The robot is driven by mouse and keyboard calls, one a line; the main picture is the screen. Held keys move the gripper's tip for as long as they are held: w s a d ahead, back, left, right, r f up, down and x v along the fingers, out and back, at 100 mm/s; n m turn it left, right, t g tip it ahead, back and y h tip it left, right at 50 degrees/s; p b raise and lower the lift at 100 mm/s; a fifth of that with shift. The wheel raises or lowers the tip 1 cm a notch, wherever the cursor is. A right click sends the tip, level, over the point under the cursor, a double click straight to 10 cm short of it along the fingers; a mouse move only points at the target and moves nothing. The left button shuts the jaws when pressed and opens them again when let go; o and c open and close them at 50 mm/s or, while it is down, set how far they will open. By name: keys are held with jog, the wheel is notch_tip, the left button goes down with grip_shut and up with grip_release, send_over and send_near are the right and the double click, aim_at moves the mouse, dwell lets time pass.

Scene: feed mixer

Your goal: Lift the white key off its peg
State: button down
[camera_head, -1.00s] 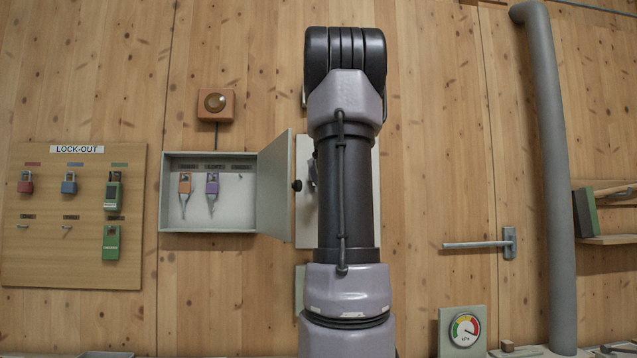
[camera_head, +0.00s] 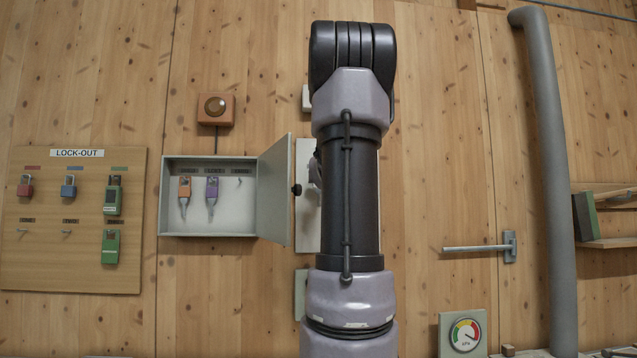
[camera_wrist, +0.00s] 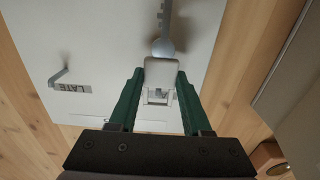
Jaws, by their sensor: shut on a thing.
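The white key (camera_wrist: 161,68) shows in the wrist view, its pale head between the green fingers of my gripper (camera_wrist: 160,85). My gripper is shut on it. A round collar and a grey toothed shaft extend from the head toward the top of the picture, in front of a white panel (camera_wrist: 100,35). The key's own peg is not clearly visible, so I cannot tell whether the key still touches it. In the head view my arm hides the gripper and key; part of the white panel (camera_head: 308,215) shows left of the arm.
A bare hooked peg (camera_wrist: 60,73) with a label is left of the key. An open grey cabinet (camera_head: 225,220) holds an orange and a purple key; its door (camera_head: 274,190) stands out near my arm. The lock-out board (camera_head: 75,255) is further left. A T-handle (camera_head: 508,246) and pipe (camera_head: 545,180) are right.

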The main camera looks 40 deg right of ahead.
jog(key=v, duration=0.7)
jog(key=shift+s+a, duration=0.2)
jog(key=shift+s, duration=0.1)
dwell(0.5)
